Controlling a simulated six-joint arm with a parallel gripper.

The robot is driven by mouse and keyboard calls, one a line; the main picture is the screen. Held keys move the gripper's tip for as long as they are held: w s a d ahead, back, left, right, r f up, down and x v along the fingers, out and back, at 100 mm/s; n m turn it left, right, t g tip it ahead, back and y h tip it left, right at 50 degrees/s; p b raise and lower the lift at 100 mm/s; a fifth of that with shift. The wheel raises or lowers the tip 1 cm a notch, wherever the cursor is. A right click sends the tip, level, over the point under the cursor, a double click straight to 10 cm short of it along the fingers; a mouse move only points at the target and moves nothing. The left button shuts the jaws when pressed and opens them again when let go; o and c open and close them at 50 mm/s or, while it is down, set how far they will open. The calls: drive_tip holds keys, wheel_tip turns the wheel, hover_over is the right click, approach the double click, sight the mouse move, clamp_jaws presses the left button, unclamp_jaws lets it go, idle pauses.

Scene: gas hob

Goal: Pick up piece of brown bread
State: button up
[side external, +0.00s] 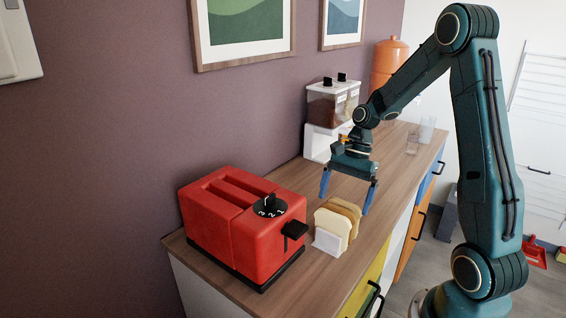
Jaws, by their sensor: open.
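Slices of bread stand upright in a small white holder (327,241) on the wooden counter, to the right of the red toaster. The front slice (330,222) is pale. Behind it stands browner bread (348,208), partly hidden by the pale slice. My gripper (346,201) is open and empty, with its blue fingers pointing down. In the picture its fingers show just above and to either side of the bread. I cannot tell the exact gap between fingers and bread.
The red toaster (240,225) with a black dial and lever stands close on the left. A dispenser (331,115) and an orange container (386,62) stand farther back, with clear glasses (427,130) near the far end. The counter's front edge runs along the right.

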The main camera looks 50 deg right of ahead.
sight(339, 207)
drive_tip(key=shift+f, duration=0.2)
drive_tip(key=shift+x, duration=2.55)
drive_tip(key=shift+w+a, duration=0.1)
drive_tip(key=c, duration=0.7)
drive_tip(key=shift+o, duration=0.2)
drive_tip(key=shift+r, duration=0.15)
drive_tip(key=shift+r, duration=1.7)
drive_tip(key=s, duration=1.8)
